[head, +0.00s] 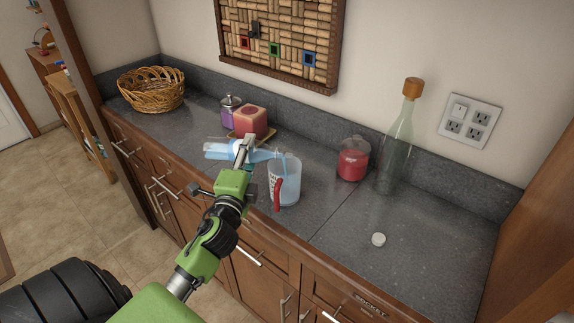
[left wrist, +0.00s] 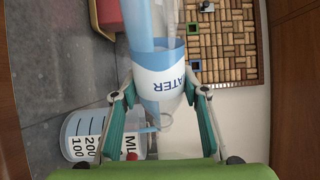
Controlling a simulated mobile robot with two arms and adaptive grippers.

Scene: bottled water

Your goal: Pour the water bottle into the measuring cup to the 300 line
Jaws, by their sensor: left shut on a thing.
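The clear blue water bottle (head: 218,150) lies almost level in the air, its neck towards the measuring cup (head: 290,184). My left gripper (head: 246,152) is shut around the bottle's middle. In the left wrist view the bottle (left wrist: 160,62) shows its WATER label between the fingers. A thin blue stream shows at the cup's mouth. The clear cup has a red handle and stands upright on the counter. In the left wrist view the cup (left wrist: 88,135) shows the marks 100 and 200; the 300 mark and exact water level cannot be read. My right gripper is out of view.
A white cap (head: 378,239) lies on the clear front right of the counter (head: 430,235). A red-filled jar (head: 353,160) and a tall corked bottle (head: 396,150) stand right of the cup. A pink box (head: 250,122), a lidded jar (head: 230,108) and a basket (head: 152,92) stand behind left.

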